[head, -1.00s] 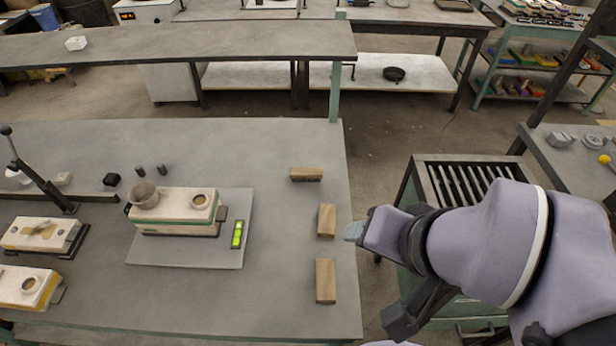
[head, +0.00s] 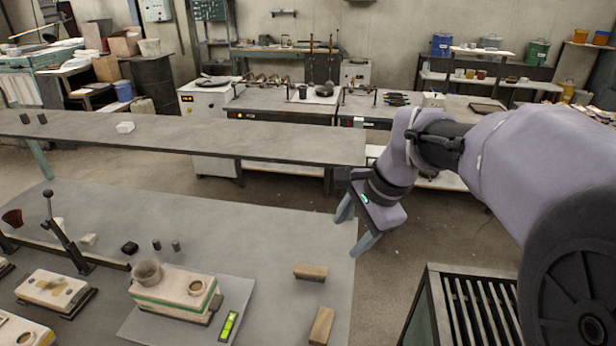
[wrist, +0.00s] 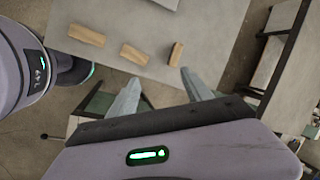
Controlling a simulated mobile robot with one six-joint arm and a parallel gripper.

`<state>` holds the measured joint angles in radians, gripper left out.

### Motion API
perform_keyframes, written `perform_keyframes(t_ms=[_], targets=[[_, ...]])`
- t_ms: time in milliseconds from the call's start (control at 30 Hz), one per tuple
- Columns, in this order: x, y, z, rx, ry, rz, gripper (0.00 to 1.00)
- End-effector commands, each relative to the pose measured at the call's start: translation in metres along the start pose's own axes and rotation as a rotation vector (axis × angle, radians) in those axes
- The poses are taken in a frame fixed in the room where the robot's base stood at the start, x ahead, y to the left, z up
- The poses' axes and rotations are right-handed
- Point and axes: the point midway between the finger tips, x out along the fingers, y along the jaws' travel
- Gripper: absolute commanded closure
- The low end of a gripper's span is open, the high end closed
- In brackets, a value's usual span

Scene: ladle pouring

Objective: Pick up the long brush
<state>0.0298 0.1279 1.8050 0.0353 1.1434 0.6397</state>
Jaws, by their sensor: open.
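I cannot make out a long brush for certain in either view. Several small dark tools (head: 397,99) lie on the back bench in the head view, too small to identify. My gripper (head: 353,228) is open and empty, with its two fingers pointing down beside the right edge of the near table. In the wrist view the fingers (wrist: 161,76) are apart with nothing between them. Beyond them lie several wooden blocks, one of them a block (wrist: 175,54) close to the right finger.
The near table (head: 270,225) holds a mould (head: 175,288) with a cup on it, a green level (head: 228,326) and a wooden block (head: 310,272). A slatted stand (head: 480,305) is at the lower right. Open floor lies right of the table.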

Motion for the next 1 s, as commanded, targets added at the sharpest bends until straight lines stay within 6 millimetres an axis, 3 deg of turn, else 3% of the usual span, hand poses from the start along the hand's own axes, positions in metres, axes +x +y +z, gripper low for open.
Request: perform_keyframes(t_ms=[100, 200, 300, 467, 800, 1000], targets=[[0.055, -0.045, -0.032, 0.242, -0.059, 0.064, 0.42], [0.107, -0.067, -0.054, 0.435, -0.095, 0.115, 0.42], [0.146, -0.076, -0.067, 0.569, -0.117, 0.152, 0.42], [0.178, -0.077, -0.073, 0.652, -0.128, 0.177, 0.42], [0.270, -0.064, -0.058, 0.653, -0.128, 0.179, 0.42], [0.290, -0.062, -0.054, 0.652, -0.128, 0.176, 0.42]])
